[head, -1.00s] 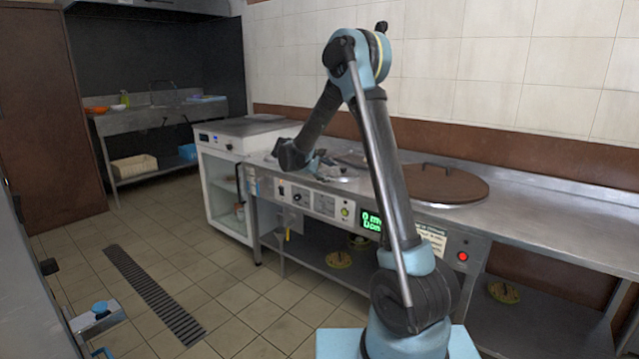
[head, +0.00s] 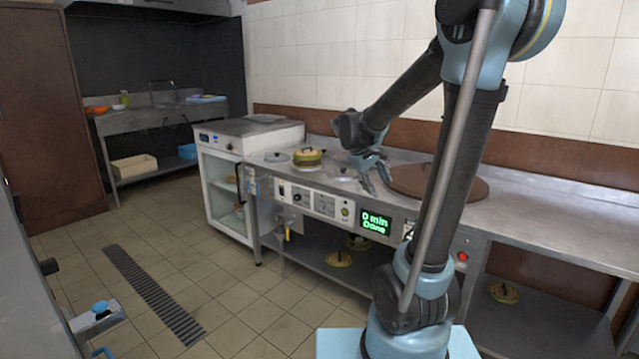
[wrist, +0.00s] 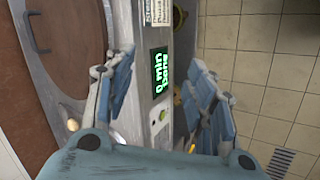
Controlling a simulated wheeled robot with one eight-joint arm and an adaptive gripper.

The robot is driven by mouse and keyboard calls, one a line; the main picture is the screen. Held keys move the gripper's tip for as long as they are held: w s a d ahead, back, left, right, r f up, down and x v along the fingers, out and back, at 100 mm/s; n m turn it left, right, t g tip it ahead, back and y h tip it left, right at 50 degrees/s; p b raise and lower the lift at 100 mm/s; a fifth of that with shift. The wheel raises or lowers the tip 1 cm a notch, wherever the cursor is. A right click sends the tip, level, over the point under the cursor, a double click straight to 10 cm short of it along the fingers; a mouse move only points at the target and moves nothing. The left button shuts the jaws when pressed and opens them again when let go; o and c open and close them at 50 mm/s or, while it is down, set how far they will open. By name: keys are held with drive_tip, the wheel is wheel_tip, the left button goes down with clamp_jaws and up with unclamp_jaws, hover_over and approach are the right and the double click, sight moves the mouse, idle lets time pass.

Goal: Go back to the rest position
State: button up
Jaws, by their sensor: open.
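My gripper (head: 377,178) is in the head view, in front of and above the steel counter, pointing down near the left edge of the big brown round lid (head: 437,184). In the wrist view my gripper (wrist: 165,95) has its two blue fingers wide apart, with nothing between them but the counter's front panel below. The panel's green display (head: 375,223) reads "0 min Done", and it also shows in the wrist view (wrist: 159,74).
The steel counter (head: 560,218) runs right along the tiled wall. A yellow-green banded pot (head: 307,158) and metal lids stand at its left. A white cabinet (head: 222,190) adjoins it. The tiled floor (head: 215,300) in front is clear, with a drain grate (head: 155,295).

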drive_tip(key=s+f+m+y, duration=0.2)
drive_tip(key=s+f, duration=0.4)
drive_tip(key=s, duration=0.8)
drive_tip(key=s+f+m+g+y, duration=0.1)
drive_tip(key=s+f+m+y, duration=0.2)
drive_tip(key=s, duration=1.1)
drive_tip(key=shift+a+f+m+y, duration=0.15)
drive_tip(key=shift+f+m+y, duration=0.15)
drive_tip(key=shift+f+m, duration=0.8)
drive_tip(key=shift+f+n, duration=0.25)
drive_tip(key=shift+n, duration=0.05)
